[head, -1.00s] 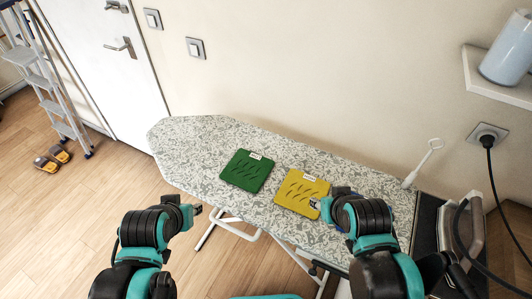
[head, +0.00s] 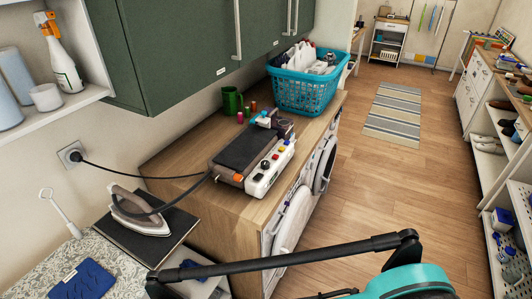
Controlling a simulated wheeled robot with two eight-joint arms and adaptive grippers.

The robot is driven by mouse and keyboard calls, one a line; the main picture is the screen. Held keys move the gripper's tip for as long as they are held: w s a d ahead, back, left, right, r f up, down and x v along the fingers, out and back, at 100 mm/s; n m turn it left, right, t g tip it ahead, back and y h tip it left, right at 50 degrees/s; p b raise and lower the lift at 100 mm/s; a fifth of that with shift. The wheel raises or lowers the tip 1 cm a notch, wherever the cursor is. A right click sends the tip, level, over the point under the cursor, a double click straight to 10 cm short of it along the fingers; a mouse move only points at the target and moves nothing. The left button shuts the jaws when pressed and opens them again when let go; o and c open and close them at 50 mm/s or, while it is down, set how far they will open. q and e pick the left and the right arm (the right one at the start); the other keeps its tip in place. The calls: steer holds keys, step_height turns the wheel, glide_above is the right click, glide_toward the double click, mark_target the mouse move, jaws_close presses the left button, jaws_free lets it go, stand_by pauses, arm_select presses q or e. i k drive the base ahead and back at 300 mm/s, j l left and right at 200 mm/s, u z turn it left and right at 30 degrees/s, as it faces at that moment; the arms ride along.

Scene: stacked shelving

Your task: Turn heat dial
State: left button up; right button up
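A flat device (head: 243,150) with a dark top lies on the wooden counter. Neither of my grippers shows. A black bar and a teal part, which look like mine, cross the bottom, in front of the counter.
An iron (head: 140,212) rests on a dark plate beside the ironing board (head: 118,262). Washing machines are under the counter. Floor (head: 380,190) to the right is clear.

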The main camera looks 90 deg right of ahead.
mark_target(265, 164)
steer(key=z, duration=2.95)
